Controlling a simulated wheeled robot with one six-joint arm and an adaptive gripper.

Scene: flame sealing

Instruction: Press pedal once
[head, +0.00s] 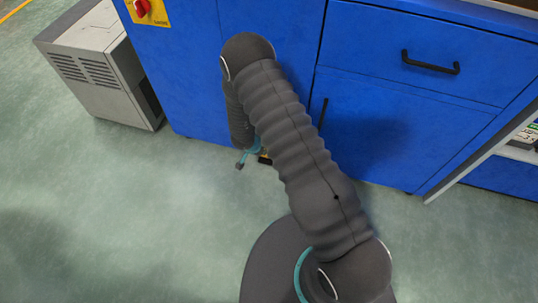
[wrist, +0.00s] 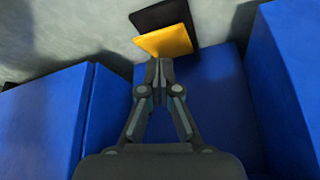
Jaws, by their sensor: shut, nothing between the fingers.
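The pedal has a yellow plate (wrist: 168,41) and a black part (wrist: 160,15) beyond it, at the top middle of the wrist view. In the head view only a small piece of the pedal (head: 265,160) shows beside my arm, near the floor at the cabinet's foot. My gripper (wrist: 160,64) is shut and empty, its fingertips pointing at the near edge of the yellow plate. I cannot tell whether the tips touch it. In the head view my arm hides most of the gripper.
A blue cabinet (head: 380,75) with a black drawer handle (head: 430,63) stands close behind the arm. A red switch on a yellow plate (head: 147,11) is on its front. A grey vented box (head: 105,65) stands at the left. The green floor (head: 120,220) is clear at the left.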

